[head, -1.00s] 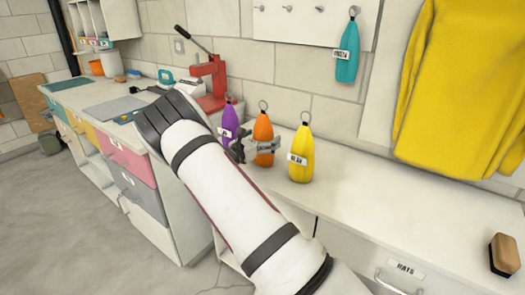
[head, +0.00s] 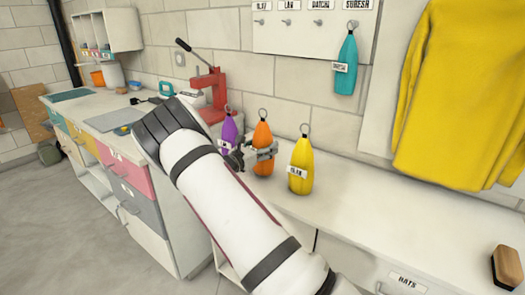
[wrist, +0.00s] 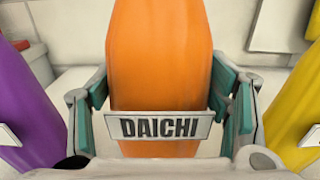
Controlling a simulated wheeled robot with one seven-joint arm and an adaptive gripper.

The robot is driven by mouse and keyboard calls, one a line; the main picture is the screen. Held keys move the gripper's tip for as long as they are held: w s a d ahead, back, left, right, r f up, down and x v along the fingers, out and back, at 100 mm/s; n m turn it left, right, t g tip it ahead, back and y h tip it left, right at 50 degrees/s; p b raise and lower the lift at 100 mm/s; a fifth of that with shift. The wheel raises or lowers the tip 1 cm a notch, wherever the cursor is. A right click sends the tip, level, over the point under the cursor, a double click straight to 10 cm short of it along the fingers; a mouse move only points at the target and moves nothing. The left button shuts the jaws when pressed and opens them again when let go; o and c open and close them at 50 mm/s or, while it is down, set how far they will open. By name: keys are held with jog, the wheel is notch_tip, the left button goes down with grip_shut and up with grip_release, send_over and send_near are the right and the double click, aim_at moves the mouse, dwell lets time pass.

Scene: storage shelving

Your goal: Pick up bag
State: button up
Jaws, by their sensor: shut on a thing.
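An orange bag (head: 262,133) with a ring on top stands upright on the white counter between a purple bag (head: 229,129) and a yellow bag (head: 301,158). My gripper (head: 262,154) is around the orange bag's middle and shut on it. In the wrist view, the orange bag (wrist: 160,50) fills the middle with a "DAICHI" tag, and the teal-padded fingers of my gripper (wrist: 160,98) lie on both sides. The purple bag (wrist: 25,110) and yellow bag (wrist: 298,115) stand just outside the fingers. The orange bag's base is hidden in the wrist view.
A teal bag (head: 346,66) hangs from a labelled hook board (head: 300,32) on the wall. A yellow garment (head: 450,100) hangs at right. A brush (head: 506,266) lies on the counter's right end. A red press (head: 208,88) stands behind my arm.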

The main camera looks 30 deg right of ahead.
jog(key=shift+s+a+r, duration=0.1)
jog(key=shift+s+r, duration=0.05)
jog(key=shift+r, duration=0.4)
jog(key=shift+s+a+r, duration=0.1)
jog(key=shift+r, duration=0.45)
jog(key=s+a+p, duration=0.1)
jog(key=s+a, duration=0.2)
jog(key=s, duration=0.4)
jog(key=s+a+r+p, duration=0.1)
jog(key=s+a, duration=0.2)
jog(key=s, duration=0.4)
jog(key=shift+a+r, duration=0.15)
jog(key=shift+a, duration=0.2)
